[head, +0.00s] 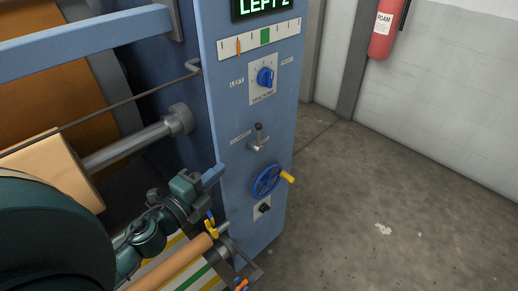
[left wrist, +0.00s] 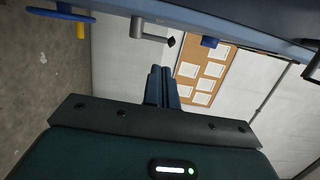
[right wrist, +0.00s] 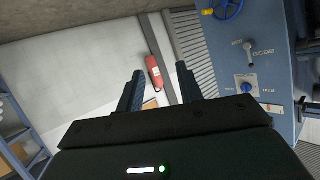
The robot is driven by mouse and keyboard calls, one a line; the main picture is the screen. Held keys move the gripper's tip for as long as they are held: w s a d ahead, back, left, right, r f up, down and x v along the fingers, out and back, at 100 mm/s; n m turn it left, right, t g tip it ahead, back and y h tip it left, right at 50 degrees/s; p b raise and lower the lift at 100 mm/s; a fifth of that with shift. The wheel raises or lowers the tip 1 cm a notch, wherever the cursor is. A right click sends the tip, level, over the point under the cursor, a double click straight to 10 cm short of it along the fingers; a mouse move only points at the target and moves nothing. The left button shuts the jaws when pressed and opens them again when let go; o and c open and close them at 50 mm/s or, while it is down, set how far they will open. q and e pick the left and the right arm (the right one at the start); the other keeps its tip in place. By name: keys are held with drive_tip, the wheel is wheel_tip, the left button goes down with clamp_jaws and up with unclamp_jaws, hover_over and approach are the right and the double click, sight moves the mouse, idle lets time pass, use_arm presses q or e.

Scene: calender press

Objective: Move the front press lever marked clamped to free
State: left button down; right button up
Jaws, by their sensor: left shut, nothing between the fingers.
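The front press lever (head: 257,143) is a short grey lever with a black tip on the blue machine's end panel.
The blue tracking knob (head: 265,77) sits above the lever. The blue handwheel (head: 266,180) with a yellow handle is below it. Rollers (head: 165,264) lie at lower left, near my left arm. A red extinguisher (head: 384,32) hangs at the back. Floor right of the panel is clear.

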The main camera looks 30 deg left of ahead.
use_arm(q)
drive_tip(key=shift+s+f, duration=0.15)
drive_tip(key=shift+s, duration=0.15)
use_arm(e)
drive_tip(key=shift+s, duration=0.3)
drive_tip(key=shift+r, duration=0.1)
use_arm(q)
drive_tip(key=p, duration=0.3)
approach(250, 143)
drive_tip(key=w+d+r, duration=0.3)
drive_tip(key=w+r, duration=0.1)
drive_tip(key=w, duration=0.1)
drive_tip(key=shift+w+d, duration=0.3)
drive_tip(key=shift+w, duration=0.25)
drive_tip(key=shift+f, duration=0.1)
use_arm(e)
drive_tip(key=shift+w+a+f+g, duration=0.2)
drive_tip(key=shift+w+a+g, duration=0.2)
drive_tip(key=shift+a, duration=0.1)
drive_tip(key=shift+r, duration=0.15)
